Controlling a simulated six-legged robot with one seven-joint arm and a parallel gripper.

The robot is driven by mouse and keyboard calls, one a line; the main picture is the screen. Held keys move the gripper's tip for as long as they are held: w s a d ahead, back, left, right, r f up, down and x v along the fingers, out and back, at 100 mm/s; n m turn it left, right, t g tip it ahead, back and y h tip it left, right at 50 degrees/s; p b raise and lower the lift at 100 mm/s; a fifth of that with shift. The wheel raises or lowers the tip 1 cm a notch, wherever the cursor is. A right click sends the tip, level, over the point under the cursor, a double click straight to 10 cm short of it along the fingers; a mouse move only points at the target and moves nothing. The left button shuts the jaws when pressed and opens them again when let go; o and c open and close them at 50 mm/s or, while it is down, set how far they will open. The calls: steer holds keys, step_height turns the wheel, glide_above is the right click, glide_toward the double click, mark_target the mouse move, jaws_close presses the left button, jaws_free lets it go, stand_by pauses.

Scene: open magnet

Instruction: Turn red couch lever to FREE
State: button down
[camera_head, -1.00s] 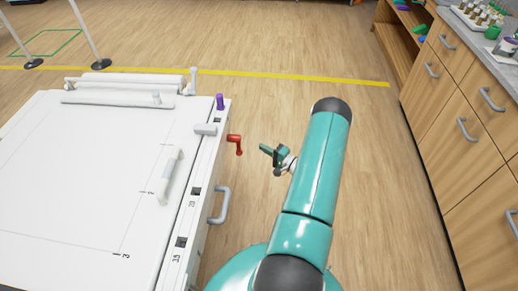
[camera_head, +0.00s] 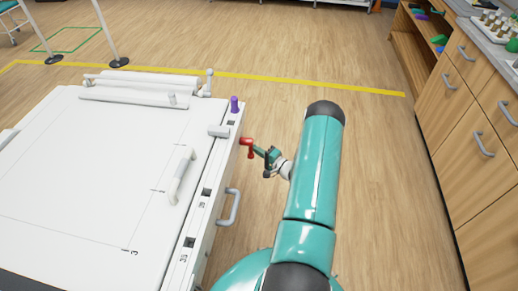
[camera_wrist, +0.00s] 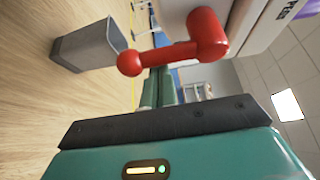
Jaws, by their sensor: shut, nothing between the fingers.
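The red couch lever (camera_head: 247,143) sticks out from the right side of the white couch (camera_head: 90,150). My gripper (camera_head: 262,153) is just right of the lever, its tip at or very close to it; I cannot tell whether they touch. In the wrist view, the red lever (camera_wrist: 180,52) shows a thick round hub at right and an arm ending in a ball at left. My gripper (camera_wrist: 160,92) lies below it in that view, shut with nothing held. Part of a label shows on the couch side; the word FREE is not readable.
A purple knob (camera_head: 235,104) stands on the couch edge above the lever. A grey handle (camera_head: 229,207) juts from the couch side nearer me. Wooden drawers (camera_head: 480,110) stand at right. Floor between is clear. A grey bin (camera_wrist: 88,46) shows in the wrist view.

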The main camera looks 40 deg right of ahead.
steer(key=shift+s+a+m+g, duration=0.25)
steer(key=shift+a+m+g, duration=0.15)
steer(key=shift+m, duration=0.3)
stand_by(0.4)
steer(key=s+a+r+m+g+y, duration=0.3)
steer(key=m+g, duration=0.4)
steer(key=m, duration=0.3)
steer(key=shift+s+a+r+y, duration=0.35)
steer(key=shift+a+r+y, duration=0.45)
steer(key=shift+a+r, duration=0.05)
steer(key=shift+r, duration=0.1)
stand_by(0.5)
steer(key=s+d+r, duration=0.1)
steer(key=s+d, duration=0.4)
steer(key=s, duration=0.2)
steer(key=shift+s+d, duration=0.25)
steer(key=shift+d, duration=0.1)
